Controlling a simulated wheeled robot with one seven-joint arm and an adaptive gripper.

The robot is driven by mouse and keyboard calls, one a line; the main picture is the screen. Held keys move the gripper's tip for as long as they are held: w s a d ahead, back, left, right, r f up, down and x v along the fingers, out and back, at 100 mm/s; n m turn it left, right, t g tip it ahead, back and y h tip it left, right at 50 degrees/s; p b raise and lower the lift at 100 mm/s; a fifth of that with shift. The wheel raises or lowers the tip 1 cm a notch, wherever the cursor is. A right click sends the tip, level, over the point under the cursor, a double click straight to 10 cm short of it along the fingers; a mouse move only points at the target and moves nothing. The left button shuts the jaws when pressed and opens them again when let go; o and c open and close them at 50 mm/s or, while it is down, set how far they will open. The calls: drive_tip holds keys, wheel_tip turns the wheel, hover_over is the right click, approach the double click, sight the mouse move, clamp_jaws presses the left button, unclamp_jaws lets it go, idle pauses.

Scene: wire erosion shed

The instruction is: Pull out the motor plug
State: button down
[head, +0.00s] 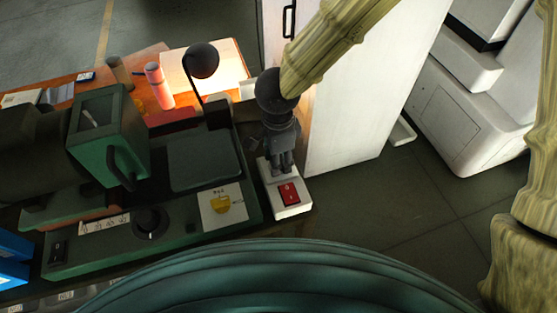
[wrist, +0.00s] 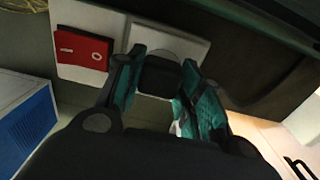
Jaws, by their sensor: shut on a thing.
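A white socket box (head: 292,211) with a red rocker switch (head: 289,193) sits at the right end of the green machine in the head view. The switch (wrist: 82,50) also shows at upper left in the wrist view. My gripper (head: 283,165) points down at the back part of the box. In the wrist view my gripper (wrist: 160,80) is shut on the dark motor plug (wrist: 159,76), which lies between its teal pads. The plug is right at the pale socket face; I cannot tell whether its pins are in. In the head view my fingers hide the plug.
The green machine (head: 190,240) with a dial and a yellow-marked card fills the left side. A white cabinet (head: 350,110) rises close on the right. Open floor (head: 410,210) lies right of the box.

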drive_tip(key=shift+r, duration=0.2)
drive_tip(key=shift+r+p, duration=0.3)
drive_tip(key=shift+p, duration=0.3)
drive_tip(key=shift+r+p, duration=2.5)
drive_tip(key=shift+p, duration=0.75)
